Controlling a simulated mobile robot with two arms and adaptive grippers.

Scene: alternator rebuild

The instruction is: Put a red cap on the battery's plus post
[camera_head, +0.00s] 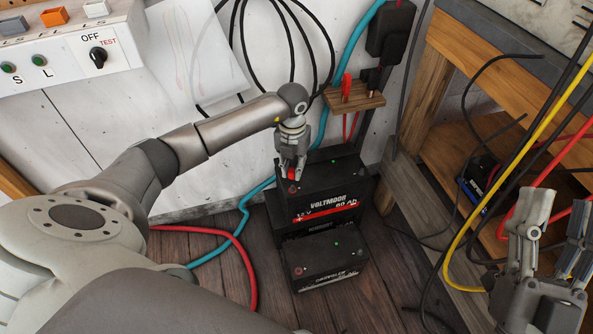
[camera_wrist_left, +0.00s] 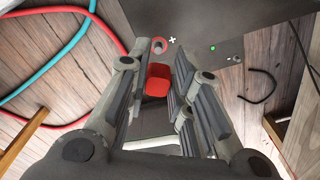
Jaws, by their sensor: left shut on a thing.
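A black VOLTMOOR battery (camera_head: 345,184) stands on top of another battery against the wall. My left gripper (camera_head: 291,166) points down over its left end and is shut on a small red cap (camera_head: 291,174). In the left wrist view the red cap (camera_wrist_left: 158,82) sits between the fingers of the left gripper (camera_wrist_left: 160,75). The plus post (camera_wrist_left: 160,45), with a red ring and a white plus mark, shows just beyond the cap. I cannot tell how wide the gap between cap and post is. My right gripper (camera_head: 557,208) is open and empty at the right.
A lower black battery (camera_head: 325,258) stands in front. A small wooden shelf (camera_head: 360,100) with a red clamp (camera_head: 346,85) hangs above. Red, blue, yellow and black cables run around the floor and bench (camera_head: 425,90). Floor at front centre is clear.

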